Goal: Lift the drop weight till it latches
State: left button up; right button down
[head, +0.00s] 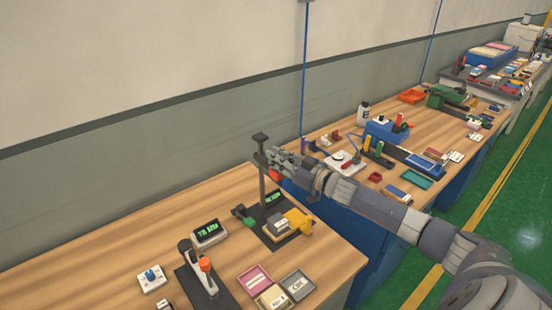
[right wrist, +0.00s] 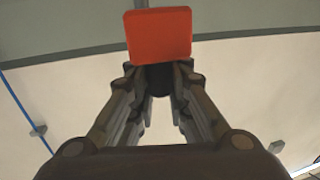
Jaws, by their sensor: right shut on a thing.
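The drop tester has a dark upright column (head: 262,180) with a flat cap on top, standing on a black base (head: 280,239) on the near wooden bench. My right gripper (head: 268,156) is high beside the column, just below the cap. In the right wrist view, my right gripper (right wrist: 160,80) is shut on a dark part in front of an orange-red block (right wrist: 158,36), which I take to be the drop weight. A bit of orange also shows below the gripper in the head view (head: 274,175). Whether a latch holds it cannot be seen. My left gripper is not in view.
A yellow part (head: 298,221) and a green knob (head: 249,223) sit at the tester's base. A display box (head: 209,233), a lever device (head: 201,270) and small trays (head: 254,281) stand nearby. A second bench with tools lies behind my right arm.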

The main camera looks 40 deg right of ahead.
jog(key=c, duration=2)
grip_release()
jog(key=shift+w+d+r, duration=0.1)
jog(key=shift+d+r, duration=0.05)
jog(key=shift+r, duration=0.35)
jog(key=shift+c, duration=0.2)
jog(key=o, duration=0.5)
jog(key=shift+r, duration=0.1)
jog(key=shift+c, duration=0.2)
jog(key=shift+o, duration=0.5)
jog(key=shift+s+d, duration=0.1)
jog(key=shift+s, duration=0.55)
jog(key=shift+w, duration=0.2)
jog(key=shift+s+f, duration=0.1)
jog(key=shift+f, duration=0.15)
jog(key=v, duration=1.2)
jog(key=shift+r, duration=0.2)
jog(key=shift+s, duration=0.1)
